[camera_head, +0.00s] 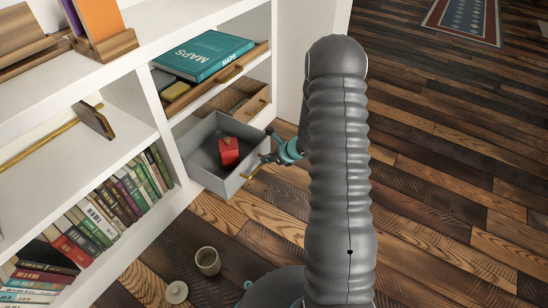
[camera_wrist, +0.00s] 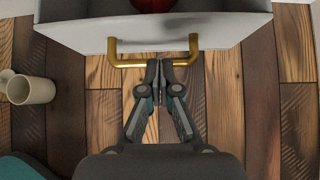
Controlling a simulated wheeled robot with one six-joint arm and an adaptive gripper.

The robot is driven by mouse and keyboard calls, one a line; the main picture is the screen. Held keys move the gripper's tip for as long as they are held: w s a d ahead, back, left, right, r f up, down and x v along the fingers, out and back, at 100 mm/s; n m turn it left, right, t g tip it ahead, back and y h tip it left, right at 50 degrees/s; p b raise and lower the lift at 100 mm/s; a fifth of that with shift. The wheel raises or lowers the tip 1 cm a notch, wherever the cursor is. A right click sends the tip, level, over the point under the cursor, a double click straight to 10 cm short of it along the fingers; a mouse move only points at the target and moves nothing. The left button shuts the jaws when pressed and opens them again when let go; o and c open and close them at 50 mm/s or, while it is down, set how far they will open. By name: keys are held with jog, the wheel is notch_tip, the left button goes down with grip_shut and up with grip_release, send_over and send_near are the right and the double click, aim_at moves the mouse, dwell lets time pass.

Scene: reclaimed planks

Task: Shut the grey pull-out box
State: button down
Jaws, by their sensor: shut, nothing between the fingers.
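The grey pull-out box (camera_head: 213,172) stands pulled out from the white shelf unit, low down, with a red object (camera_head: 229,151) inside. Its front panel (camera_wrist: 225,27) and brass handle (camera_wrist: 118,57) show at the top of the wrist view. My gripper (camera_wrist: 159,62) is shut and empty, with its fingertips at the handle bar, near its middle. I cannot tell whether they touch it. In the head view my gripper (camera_head: 264,157) is by the box's front, partly hidden by my arm.
Above the box are a wooden-fronted drawer (camera_head: 250,105) and a teal MAPS book (camera_head: 204,56). Several books (camera_head: 120,198) fill the shelf at left. The floor at right is clear.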

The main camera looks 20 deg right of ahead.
aim_at(251, 156)
jog(key=shift+w+a+f, duration=0.2)
jog(key=shift+w+a, duration=0.5)
jog(key=shift+w, duration=0.25)
jog(key=shift+w+a+f, duration=0.15)
jog(key=shift+w+a, duration=0.55)
jog(key=shift+w, duration=0.25)
jog(key=shift+w, duration=0.1)
